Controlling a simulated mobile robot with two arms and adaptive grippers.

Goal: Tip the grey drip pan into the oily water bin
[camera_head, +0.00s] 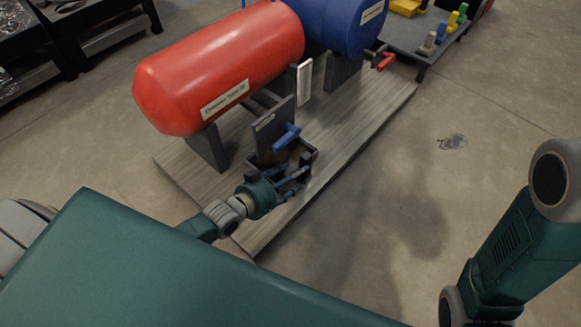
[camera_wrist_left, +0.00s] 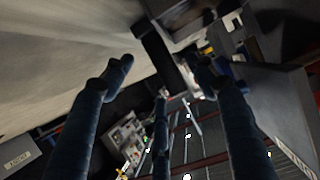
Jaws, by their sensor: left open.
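The grey drip pan (camera_head: 254,161) is a small open box with a brownish inside. It stands on the wooden platform below a blue valve handle (camera_head: 287,137), in front of the red tank. My left gripper (camera_head: 297,177) is at the pan's near side with its fingers spread, partly covering it. In the left wrist view the fingers of my left gripper (camera_wrist_left: 160,75) are apart, with a dark bar between and beyond the tips; I cannot tell whether they touch it. My right gripper is outside the view; only part of that arm shows. I cannot make out the oily water bin.
The red tank (camera_head: 220,65) and blue tank (camera_head: 345,22) rest on grey supports on the wooden platform (camera_head: 345,135). A labelled grey plate (camera_head: 272,127) stands behind the pan. A dark table (camera_head: 415,35) with coloured items is at the back right. The floor (camera_head: 430,180) right of the platform is clear.

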